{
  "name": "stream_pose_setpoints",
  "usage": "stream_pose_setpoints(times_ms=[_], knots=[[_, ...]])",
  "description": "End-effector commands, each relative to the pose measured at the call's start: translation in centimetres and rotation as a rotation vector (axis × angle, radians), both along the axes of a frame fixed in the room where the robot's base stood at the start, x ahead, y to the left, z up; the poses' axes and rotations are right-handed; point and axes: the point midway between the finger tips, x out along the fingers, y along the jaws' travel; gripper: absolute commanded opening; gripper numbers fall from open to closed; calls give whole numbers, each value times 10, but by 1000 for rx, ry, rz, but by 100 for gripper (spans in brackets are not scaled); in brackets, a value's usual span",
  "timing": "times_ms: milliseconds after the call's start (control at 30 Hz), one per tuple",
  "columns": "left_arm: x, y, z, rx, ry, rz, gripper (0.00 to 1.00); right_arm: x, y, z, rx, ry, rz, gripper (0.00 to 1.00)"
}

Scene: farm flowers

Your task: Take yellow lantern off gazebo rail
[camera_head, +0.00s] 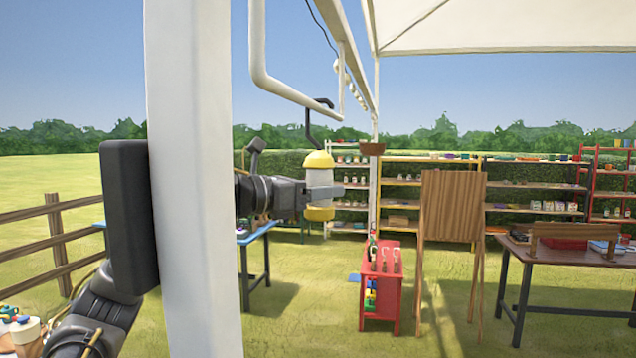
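The yellow lantern (319,160) has a yellow cap, a pale middle and a yellow base (320,213). It hangs upright from a black hook (309,125) at the white gazebo rail (288,93); whether the hook bears on the rail is hard to tell. My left gripper (325,191) reaches in from the left, behind the white post. One finger crosses the front of the lantern's middle. The other finger is hidden, so I cannot tell whether the gripper is closed on the lantern. My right gripper is out of view.
The white post (195,180) stands close in front of my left arm. Beyond are a red stand (380,285), a wooden board (453,207), a brown table (570,252), a blue table (256,233) and shelves (430,160). A wooden fence (55,230) runs at the left.

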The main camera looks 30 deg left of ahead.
Motion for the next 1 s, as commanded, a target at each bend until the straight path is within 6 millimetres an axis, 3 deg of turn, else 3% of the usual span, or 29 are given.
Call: stream_pose_setpoints(times_ms=[33,333,767,1000], knots=[[0,0,0,0,0,0,57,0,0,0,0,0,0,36],[0,0,0,0,0,0,19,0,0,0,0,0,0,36],[0,0,7,-2,-3,-1,19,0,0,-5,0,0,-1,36],[-1,0,31,-2,-6,-1,19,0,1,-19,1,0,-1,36]])
